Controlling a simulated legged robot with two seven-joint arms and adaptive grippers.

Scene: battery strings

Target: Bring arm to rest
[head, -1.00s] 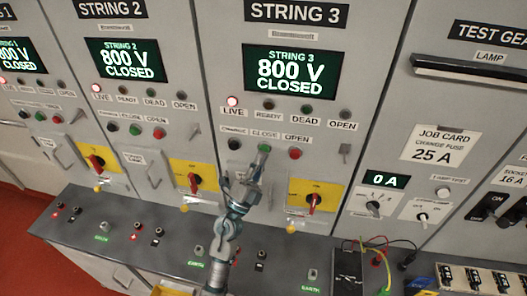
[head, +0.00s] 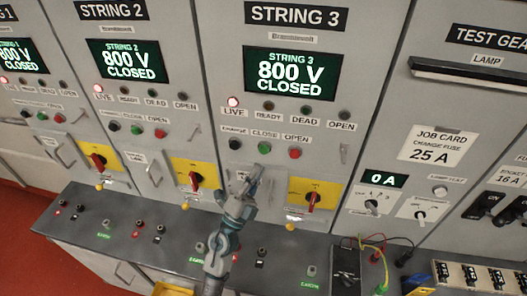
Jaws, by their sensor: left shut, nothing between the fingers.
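My left gripper (head: 247,182) is in the middle of the head view, in front of the STRING 3 panel (head: 344,75). It is shut and empty, below the green CLOSE button (head: 264,147) and apart from it. The STRING 3 display (head: 290,73) reads 800 V CLOSED, and its red LIVE lamp (head: 232,102) is lit. The yellow plate (head: 300,188) with a red rotary handle (head: 313,201) is to the right of the gripper. My right gripper is not in view.
A grey bench ledge (head: 130,245) with several sockets runs below the panels, under my forearm. The STRING 2 display (head: 127,61) also reads 800 V CLOSED. A black meter (head: 346,265) with leads and a fuse tray (head: 480,278) lie at the lower right.

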